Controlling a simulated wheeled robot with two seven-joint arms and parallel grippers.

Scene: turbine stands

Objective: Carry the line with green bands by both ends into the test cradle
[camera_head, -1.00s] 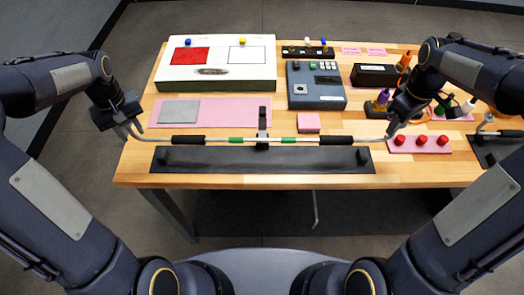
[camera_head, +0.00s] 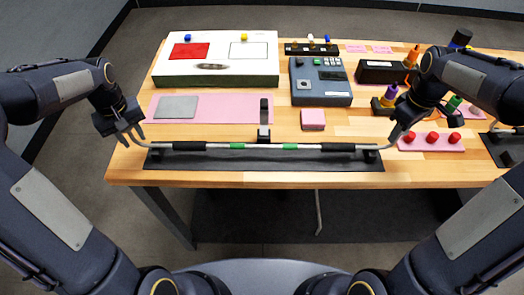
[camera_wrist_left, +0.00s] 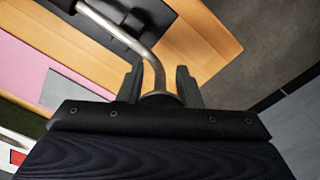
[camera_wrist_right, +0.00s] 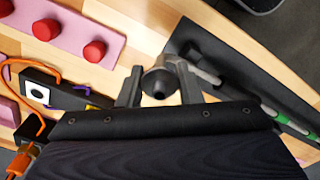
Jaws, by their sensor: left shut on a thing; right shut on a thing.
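The line with green bands (camera_head: 263,147) is a thin grey tube with two green bands, black sleeves and bent ends. It spans left to right over the test cradle (camera_head: 262,164), a long dark plate with a short post near each end. The line passes close to the posts; whether it touches them I cannot tell. My left gripper (camera_head: 134,139) is shut on the line's left end, seen between its fingers in the left wrist view (camera_wrist_left: 158,80). My right gripper (camera_head: 394,139) is shut on the right end, where a dark fitting (camera_wrist_right: 158,84) shows between the fingers.
A small black stand (camera_head: 264,122) rises just behind the line's middle. A pink block (camera_head: 313,119) and a pink strip with red knobs (camera_head: 431,142) are nearby. A white box (camera_head: 220,62) and a grey-blue instrument (camera_head: 320,84) stand further back.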

